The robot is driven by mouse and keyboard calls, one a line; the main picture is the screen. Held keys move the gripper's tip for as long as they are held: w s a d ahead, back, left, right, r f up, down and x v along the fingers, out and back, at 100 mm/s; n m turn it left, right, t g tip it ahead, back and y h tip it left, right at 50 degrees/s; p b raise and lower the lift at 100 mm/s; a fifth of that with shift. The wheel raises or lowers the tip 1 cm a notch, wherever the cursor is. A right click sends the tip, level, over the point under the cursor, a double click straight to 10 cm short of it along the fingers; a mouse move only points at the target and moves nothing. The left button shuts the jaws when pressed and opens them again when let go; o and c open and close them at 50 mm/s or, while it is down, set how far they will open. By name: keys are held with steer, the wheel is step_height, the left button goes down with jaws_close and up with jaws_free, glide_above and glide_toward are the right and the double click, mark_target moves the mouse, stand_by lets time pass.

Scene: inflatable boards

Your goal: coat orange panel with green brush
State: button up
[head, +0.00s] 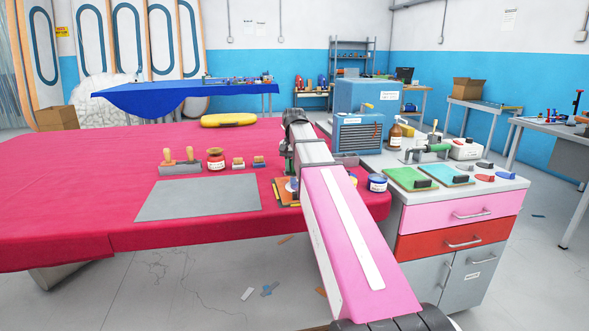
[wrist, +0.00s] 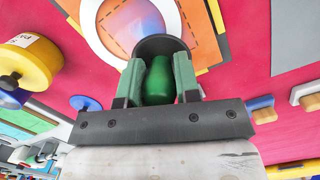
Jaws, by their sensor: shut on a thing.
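My gripper (wrist: 158,88) is shut on the green brush (wrist: 157,82), whose green handle sits between the fingers with a dark round part beyond it. In the head view my gripper (head: 289,170) is over the right part of the red table, mostly hidden by my arm. The orange panel (wrist: 207,40) lies just beyond the brush in the wrist view, and its edge shows in the head view (head: 283,196). A white ring (wrist: 172,14) with a bluish-purple patch inside is over the panel. Whether the brush touches the panel is hidden.
A grey sheet (head: 198,201) lies left of the panel. Behind it stand a block with wooden-handled tools (head: 180,168), a red jar (head: 215,162) and small blocks. A blue-lidded jar (head: 377,184) is right of my arm. A yellow case (head: 228,120) lies at the table's back.

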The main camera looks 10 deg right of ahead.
steer(key=shift+w+f, duration=0.1)
steer(key=shift+w, duration=1.55)
steer(key=shift+d, duration=0.7)
steer(key=shift+s+f, duration=0.1)
steer(key=shift+s, duration=4.8)
steer(key=shift+d, duration=0.7)
steer(key=shift+w, duration=4.9)
steer(key=shift+f, duration=0.1)
step_height(320, 180, up, 6)
